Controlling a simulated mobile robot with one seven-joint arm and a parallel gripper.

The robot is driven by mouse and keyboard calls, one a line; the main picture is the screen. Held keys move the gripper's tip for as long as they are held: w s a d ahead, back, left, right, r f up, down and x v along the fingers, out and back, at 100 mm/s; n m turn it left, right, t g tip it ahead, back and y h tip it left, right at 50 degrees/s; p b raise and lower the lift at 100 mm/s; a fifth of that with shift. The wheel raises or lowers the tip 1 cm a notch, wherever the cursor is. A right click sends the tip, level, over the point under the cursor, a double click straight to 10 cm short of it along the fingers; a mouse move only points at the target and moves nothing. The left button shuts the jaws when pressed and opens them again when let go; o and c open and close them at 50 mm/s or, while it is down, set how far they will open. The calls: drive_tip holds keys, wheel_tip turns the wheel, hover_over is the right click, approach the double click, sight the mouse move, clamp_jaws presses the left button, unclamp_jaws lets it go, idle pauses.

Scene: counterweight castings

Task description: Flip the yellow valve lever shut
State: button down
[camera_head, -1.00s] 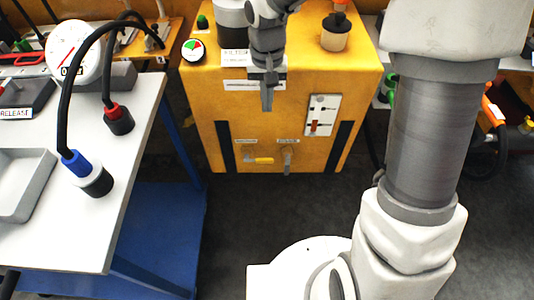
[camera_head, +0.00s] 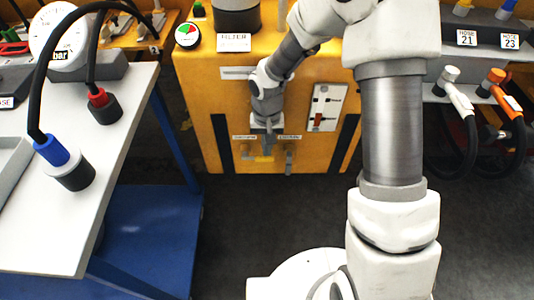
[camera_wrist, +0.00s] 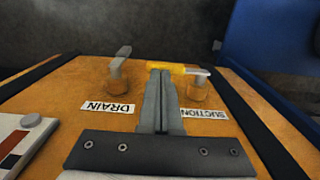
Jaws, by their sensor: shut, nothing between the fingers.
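The yellow valve lever (camera_head: 264,158) is on the suction valve, low on the front of the yellow cabinet (camera_head: 222,105). It points sideways, to the right in the head view. In the wrist view the yellow lever (camera_wrist: 178,67) crosses just beyond the fingertips, which hide part of it. My gripper (camera_head: 268,138) is shut and empty, fingers pointing at the lever; it also shows in the wrist view (camera_wrist: 160,76). I cannot tell whether the fingertips touch the lever.
A grey drain valve lever (camera_wrist: 121,60) stands beside the suction valve. A panel with a red switch (camera_head: 326,108) is on the cabinet to the right. A white-topped table (camera_head: 110,150) with cables stands left. The floor before the cabinet is clear.

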drive_tip(key=shift+f, duration=0.6)
drive_tip(key=shift+d, duration=0.1)
